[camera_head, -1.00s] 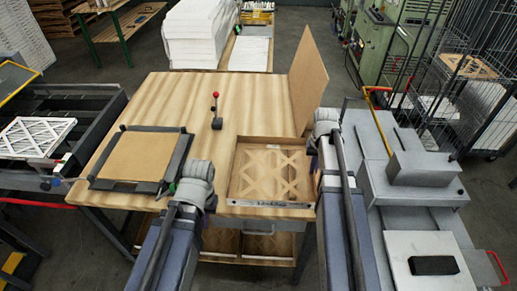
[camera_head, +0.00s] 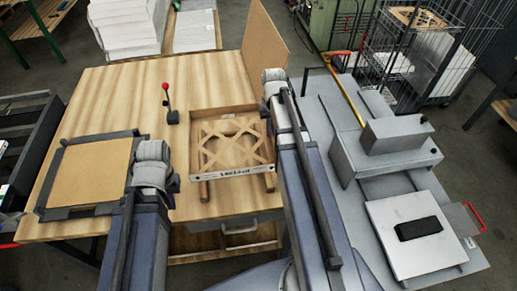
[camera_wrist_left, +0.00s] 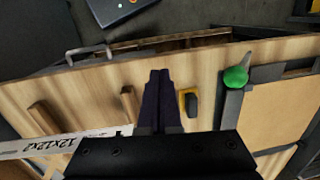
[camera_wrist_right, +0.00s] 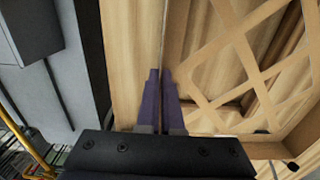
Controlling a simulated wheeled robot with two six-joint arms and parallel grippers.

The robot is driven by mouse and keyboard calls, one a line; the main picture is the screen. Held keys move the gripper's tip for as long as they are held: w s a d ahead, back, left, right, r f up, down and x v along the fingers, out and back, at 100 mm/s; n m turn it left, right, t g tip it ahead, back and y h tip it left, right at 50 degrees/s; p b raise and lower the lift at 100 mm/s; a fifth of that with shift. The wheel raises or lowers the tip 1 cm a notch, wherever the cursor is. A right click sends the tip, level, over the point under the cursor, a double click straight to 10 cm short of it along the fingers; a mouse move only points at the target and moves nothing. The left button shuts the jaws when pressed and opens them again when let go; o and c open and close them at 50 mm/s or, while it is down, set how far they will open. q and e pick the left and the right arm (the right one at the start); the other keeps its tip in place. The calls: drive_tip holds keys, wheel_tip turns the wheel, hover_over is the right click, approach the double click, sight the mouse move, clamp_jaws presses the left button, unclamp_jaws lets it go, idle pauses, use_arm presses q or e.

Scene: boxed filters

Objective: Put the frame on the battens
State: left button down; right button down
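The frame (camera_head: 195,152), a shallow tan box with a lattice face and a printed front strip, is over the table's right part. Two wooden battens (camera_head: 204,190) (camera_head: 269,182) stick out from under its front; whether it rests on them or hangs above is unclear. The left wrist view shows the batten ends (camera_wrist_left: 45,118) (camera_wrist_left: 130,105) and the frame's label strip (camera_wrist_left: 60,146). My right gripper (camera_wrist_right: 161,72) is shut on the frame's thin right wall. My left gripper (camera_wrist_left: 160,74) is shut and empty, beside the frame's front left.
A black-bordered fixture with a tan panel (camera_head: 92,172) lies left on the table. A small yellow and black object (camera_wrist_left: 189,103) is beside my left fingers. A board (camera_head: 262,45) stands at the back right; a grey machine (camera_head: 385,150) is right.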

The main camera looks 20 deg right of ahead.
drive_tip(key=shift+f+b, duration=3.8)
drive_tip(key=shift+f, duration=0.55)
drive_tip(key=shift+r, duration=0.15)
drive_tip(key=c, duration=1.5)
unclamp_jaws()
drive_tip(key=o, duration=0.4)
wheel_tip(320, 180, up, 12)
drive_tip(key=p, duration=1.2)
drive_tip(key=shift+r, duration=0.1)
drive_tip(key=shift+a, duration=0.1)
